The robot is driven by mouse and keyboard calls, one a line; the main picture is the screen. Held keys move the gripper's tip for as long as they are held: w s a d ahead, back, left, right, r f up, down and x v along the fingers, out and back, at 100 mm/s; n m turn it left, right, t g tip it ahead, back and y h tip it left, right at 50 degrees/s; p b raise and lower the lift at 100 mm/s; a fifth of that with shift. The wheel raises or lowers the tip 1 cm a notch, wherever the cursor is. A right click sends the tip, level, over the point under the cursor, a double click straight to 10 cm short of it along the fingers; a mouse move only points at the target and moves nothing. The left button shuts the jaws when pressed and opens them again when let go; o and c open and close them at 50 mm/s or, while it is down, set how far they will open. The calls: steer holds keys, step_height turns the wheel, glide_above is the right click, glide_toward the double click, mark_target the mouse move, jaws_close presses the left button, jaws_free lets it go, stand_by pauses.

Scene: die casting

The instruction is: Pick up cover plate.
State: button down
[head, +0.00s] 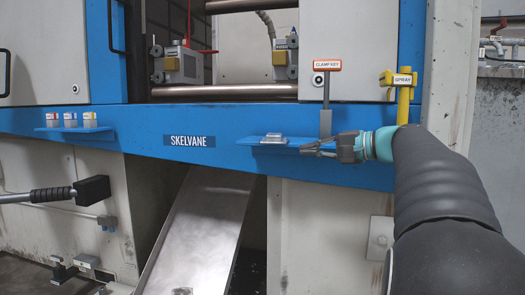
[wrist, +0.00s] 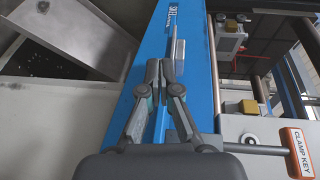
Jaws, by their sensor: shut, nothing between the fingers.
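A small silver metal block, which looks like the cover plate (head: 273,138), lies on the blue shelf (head: 290,149) on the front of the machine. In the wrist view the cover plate (wrist: 178,48) shows just beyond the fingertips. My gripper (head: 312,149) is at the right end of the shelf, to the right of the plate and apart from it. In the wrist view the gripper (wrist: 161,70) has its fingers together with nothing held.
The clamp key (head: 326,100) with its orange label stands upright just behind my gripper. A yellow spray holder (head: 403,95) is to its right. A metal chute (head: 200,225) slopes down below. Small labelled boxes (head: 72,120) sit on a left shelf.

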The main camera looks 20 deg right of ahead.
steer(key=t, duration=0.2)
glide_toward(274, 138)
steer(key=shift+y, duration=0.4)
steer(key=w, duration=0.4)
steer(key=w+a+b, duration=0.1)
steer(key=shift+w+r, duration=0.2)
steer(key=shift+w, duration=0.2)
